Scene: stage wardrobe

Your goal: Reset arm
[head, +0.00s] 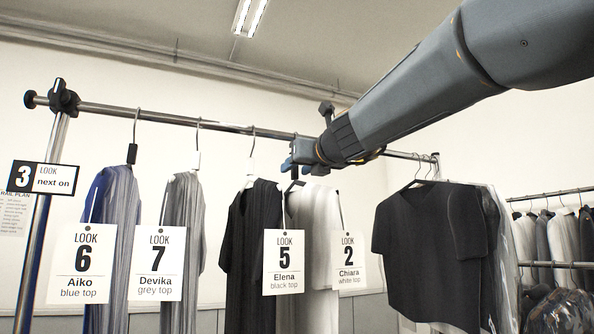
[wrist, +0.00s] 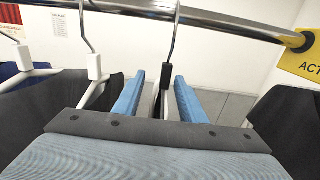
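My gripper (head: 300,158) is at the rail, among the hangers of the hanging tops. In the wrist view its two blue fingers (wrist: 160,84) stand apart on either side of a black hanger neck (wrist: 167,78), with gaps showing, so it looks open around the hanger. In the head view a dark hanger (head: 293,185) shows just below my gripper, above the white top (head: 318,225) tagged Look 2, Chiara. The hook of that hanger is partly hidden by my gripper.
The rail (head: 225,126) carries a blue top (head: 120,215), a grey top (head: 184,208), a black top (head: 250,240) and a dark short-sleeved top (head: 430,245). A yellow sign (wrist: 302,60) is at the rail end.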

